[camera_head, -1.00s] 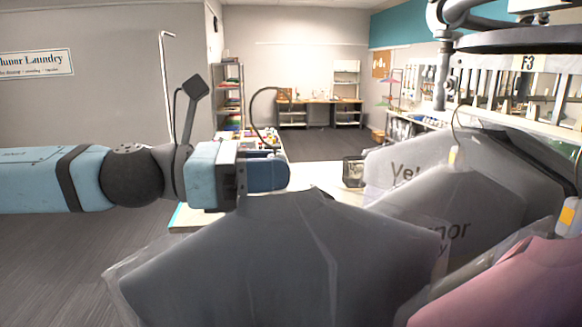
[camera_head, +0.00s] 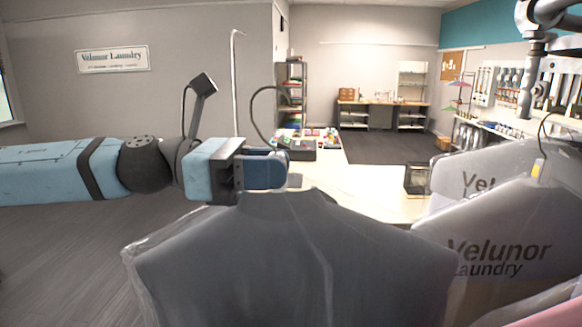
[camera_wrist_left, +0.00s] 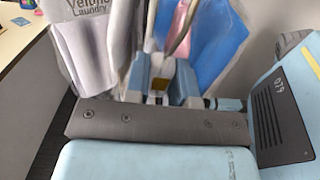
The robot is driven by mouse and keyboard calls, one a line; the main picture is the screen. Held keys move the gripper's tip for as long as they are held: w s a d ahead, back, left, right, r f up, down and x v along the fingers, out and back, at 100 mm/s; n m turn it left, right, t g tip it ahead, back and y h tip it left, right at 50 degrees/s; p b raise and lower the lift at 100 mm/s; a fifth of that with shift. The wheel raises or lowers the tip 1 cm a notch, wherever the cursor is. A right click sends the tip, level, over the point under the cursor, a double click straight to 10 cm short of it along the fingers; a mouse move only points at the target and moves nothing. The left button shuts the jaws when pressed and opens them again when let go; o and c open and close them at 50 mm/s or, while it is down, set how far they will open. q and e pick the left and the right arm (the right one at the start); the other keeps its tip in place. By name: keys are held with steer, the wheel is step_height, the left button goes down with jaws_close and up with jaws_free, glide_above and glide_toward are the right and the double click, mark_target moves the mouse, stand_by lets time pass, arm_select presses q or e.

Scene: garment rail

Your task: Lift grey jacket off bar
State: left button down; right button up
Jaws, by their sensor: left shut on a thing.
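The grey jacket (camera_head: 290,260), in a clear plastic cover, hangs from my left gripper (camera_head: 285,170) in the head view. The gripper is shut at the top of the jacket, on what looks like its hanger; the hanger itself is mostly hidden by the fingers. The bar is not clearly seen in the head view. My right gripper is not in view.
White bagged garments (camera_head: 500,220) marked Velunor Laundry hang at the right, close to the jacket. A pale table (camera_head: 370,190) with a black wire holder (camera_head: 417,179) stands behind. A tall metal stand (camera_head: 235,85) is behind my arm. Open floor (camera_head: 60,260) lies at the left.

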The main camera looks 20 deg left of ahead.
arm_select(q)
steer(key=shift+v, duration=1.85)
steer(key=shift+s+a, duration=0.2)
steer(key=shift+a, duration=0.4)
